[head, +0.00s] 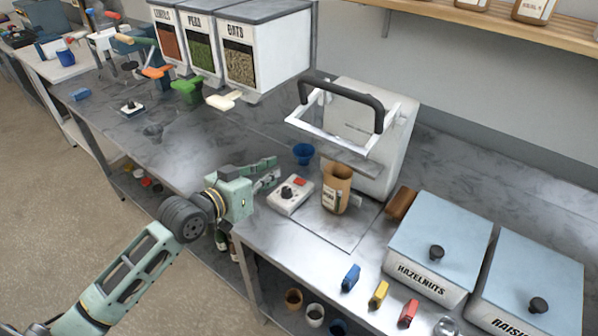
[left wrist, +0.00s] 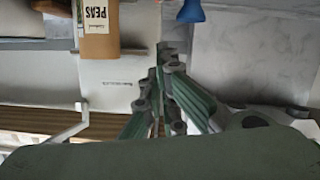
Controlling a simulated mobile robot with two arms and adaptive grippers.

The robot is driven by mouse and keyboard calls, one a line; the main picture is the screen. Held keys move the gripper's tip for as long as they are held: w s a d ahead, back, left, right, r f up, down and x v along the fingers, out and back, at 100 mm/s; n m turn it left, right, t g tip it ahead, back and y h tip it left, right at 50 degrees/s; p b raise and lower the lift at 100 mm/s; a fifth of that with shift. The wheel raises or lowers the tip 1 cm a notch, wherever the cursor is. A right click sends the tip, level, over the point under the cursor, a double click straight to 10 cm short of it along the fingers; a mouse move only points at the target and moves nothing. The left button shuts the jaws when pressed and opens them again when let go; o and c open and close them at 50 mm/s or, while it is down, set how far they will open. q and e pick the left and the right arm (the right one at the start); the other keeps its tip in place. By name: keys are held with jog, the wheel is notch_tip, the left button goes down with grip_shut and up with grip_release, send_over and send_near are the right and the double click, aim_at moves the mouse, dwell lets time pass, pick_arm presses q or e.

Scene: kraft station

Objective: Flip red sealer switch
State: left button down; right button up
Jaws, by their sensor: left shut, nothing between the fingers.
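The red switch (head: 300,182) sits on a small white control box (head: 291,197) with a black knob (head: 287,193), on the metal bench in front of the sealer (head: 370,130). My left gripper (head: 275,170) is shut and empty, just left of the box in the head view, with its fingers pointing towards the box and sealer. I cannot tell whether it touches the box. In the left wrist view the closed fingers (left wrist: 162,70) show in the middle, and I cannot make out the switch there. My right gripper is not in view.
A brown paper bag (head: 336,188) stands right of the control box; its label reads PEAS in the left wrist view (left wrist: 97,30). A blue cup-like piece (head: 304,153) is behind the box. Hazelnut (head: 430,250) and raisin bins stand at right. The bench left of the gripper is mostly clear.

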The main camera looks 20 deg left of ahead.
pick_arm(q)
jog(key=p, duration=0.2)
send_over(300, 182)
jog(key=s+a, duration=0.2)
jog(key=s, duration=0.2)
jog(key=shift+w+d+f, duration=0.1)
jog(key=shift+d+f, duration=0.05)
jog(key=shift+f, duration=0.55)
jog(key=x, duration=0.3)
jog(key=shift+w, duration=0.1)
jog(key=f, duration=0.3)
jog(key=shift+d+p, duration=0.25)
jog(key=shift+p, duration=0.05)
jog(key=shift+s+f, duration=0.3)
jog(key=shift+f, duration=0.35)
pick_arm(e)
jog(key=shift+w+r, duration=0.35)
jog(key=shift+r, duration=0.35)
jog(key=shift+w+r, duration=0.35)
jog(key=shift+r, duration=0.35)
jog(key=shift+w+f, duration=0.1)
